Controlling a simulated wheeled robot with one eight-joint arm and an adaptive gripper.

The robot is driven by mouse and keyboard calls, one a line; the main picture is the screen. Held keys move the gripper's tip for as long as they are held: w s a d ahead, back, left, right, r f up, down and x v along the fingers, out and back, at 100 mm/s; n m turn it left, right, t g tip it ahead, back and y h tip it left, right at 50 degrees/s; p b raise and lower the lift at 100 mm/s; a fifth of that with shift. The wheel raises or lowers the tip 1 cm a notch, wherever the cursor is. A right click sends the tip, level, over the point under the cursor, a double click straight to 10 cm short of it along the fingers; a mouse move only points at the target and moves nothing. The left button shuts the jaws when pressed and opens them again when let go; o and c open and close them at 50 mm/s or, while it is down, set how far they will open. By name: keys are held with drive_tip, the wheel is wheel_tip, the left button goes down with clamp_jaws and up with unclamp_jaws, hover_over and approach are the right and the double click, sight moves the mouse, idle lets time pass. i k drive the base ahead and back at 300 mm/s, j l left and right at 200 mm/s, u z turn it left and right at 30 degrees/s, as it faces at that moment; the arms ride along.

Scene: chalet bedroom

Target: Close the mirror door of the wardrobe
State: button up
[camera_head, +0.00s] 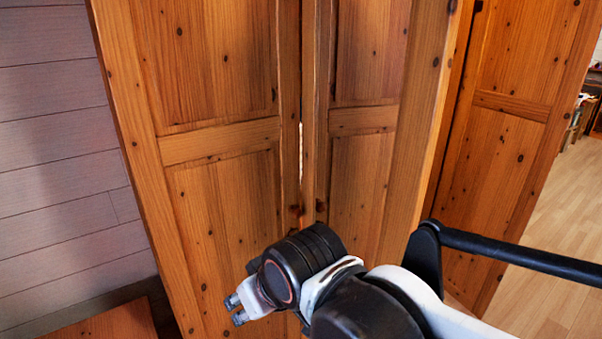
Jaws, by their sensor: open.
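The wardrobe shows as knotty pine panelled doors. A left panelled door (219,145) and a middle panelled door (366,75) meet at an angle along a narrow vertical gap. The middle one has a free edge towards the right. I see no clear mirror glass, so I cannot tell which is the mirror door. My gripper (237,308) is open and empty at the bottom centre, pointing left. It appears in front of the lower part of the left door; contact cannot be told. My wrist and arm hide the lower part of the middle door.
Another pine panelled section (512,145) stands at the right.

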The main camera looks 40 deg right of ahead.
sight(375, 74)
drive_tip(key=z, duration=1.15)
drive_tip(key=k+j+z, duration=0.15)
drive_tip(key=k+j, duration=0.15)
drive_tip(key=j, duration=0.15)
drive_tip(key=k+j+z, duration=0.1)
drive_tip(key=k+j, duration=0.25)
